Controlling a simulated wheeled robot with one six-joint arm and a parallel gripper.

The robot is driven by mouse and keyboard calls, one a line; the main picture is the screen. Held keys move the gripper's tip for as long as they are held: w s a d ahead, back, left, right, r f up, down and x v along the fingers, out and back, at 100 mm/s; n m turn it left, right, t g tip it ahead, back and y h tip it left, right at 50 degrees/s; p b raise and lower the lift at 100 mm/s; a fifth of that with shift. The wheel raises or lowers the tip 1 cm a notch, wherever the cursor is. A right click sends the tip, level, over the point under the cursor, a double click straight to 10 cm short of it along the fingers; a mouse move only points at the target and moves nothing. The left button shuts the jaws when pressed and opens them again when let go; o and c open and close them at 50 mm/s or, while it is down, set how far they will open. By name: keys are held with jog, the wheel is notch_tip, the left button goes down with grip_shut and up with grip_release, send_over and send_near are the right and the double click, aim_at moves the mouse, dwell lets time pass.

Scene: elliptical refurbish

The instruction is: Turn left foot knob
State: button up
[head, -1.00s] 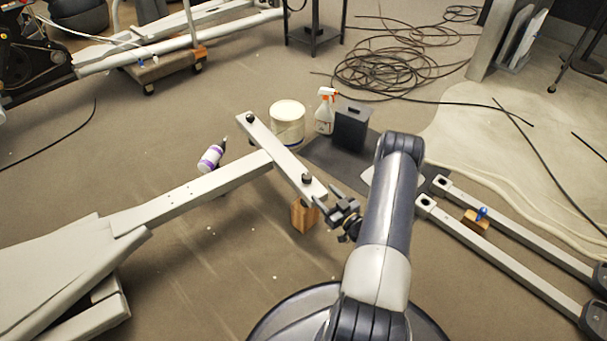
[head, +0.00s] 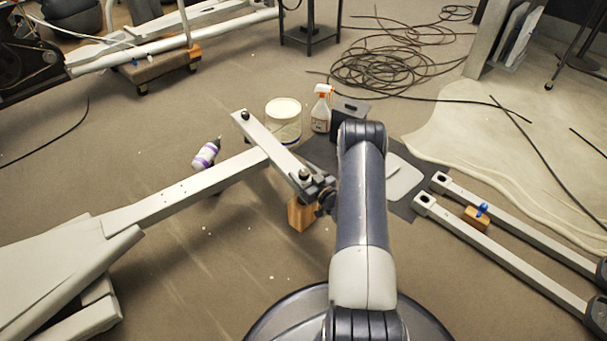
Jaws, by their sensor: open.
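The grey crossbar (head: 268,142) of the elliptical frame lies on a slant in the middle of the head view. A dark foot knob (head: 304,174) stands on its near end, and a second dark knob (head: 244,115) stands on its far end. My gripper (head: 314,184) is open at the near end of the crossbar, right beside the near knob. I cannot tell whether the fingers touch the knob or reach around it. My arm hides part of the area to the right of the gripper.
A wooden block (head: 299,214) stands beneath the crossbar's near end. A white tub (head: 284,122), a spray bottle (head: 321,110) and a dark box (head: 348,113) stand behind the bar. A purple-and-white bottle (head: 206,154) is on the left. Two rails (head: 490,247) lie on the right.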

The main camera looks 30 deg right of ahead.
jog(key=shift+c, duration=0.5)
jog(key=c, duration=0.9)
jog(key=shift+m+h, duration=0.3)
jog(key=m+h, duration=0.2)
jog(key=h, duration=0.1)
jog(key=m+h, duration=0.2)
jog(key=h, duration=0.1)
jog(key=shift+a+h, duration=0.15)
jog(key=shift+h, duration=0.15)
jog(key=m+g+h, duration=0.1)
jog(key=m+h, duration=0.1)
jog(key=h, duration=0.1)
jog(key=m+g+h, duration=0.2)
jog(key=m+h, duration=0.1)
jog(key=h, duration=0.1)
jog(key=m+g+h, duration=0.5)
jog(key=g, duration=0.2)
jog(key=shift+m+h, duration=0.3)
jog(key=shift+m, duration=0.1)
jog(key=m+g, duration=0.2)
jog(key=g, duration=0.1)
jog(key=m+g+h, duration=0.1)
jog(key=m+g, duration=0.1)
jog(key=g, duration=0.1)
jog(key=shift+d+h, duration=0.2)
jog(key=shift+h, duration=0.1)
jog(key=shift+s+m+g, duration=0.1)
jog(key=shift+m+g, duration=0.2)
jog(key=shift+g, duration=0.3)
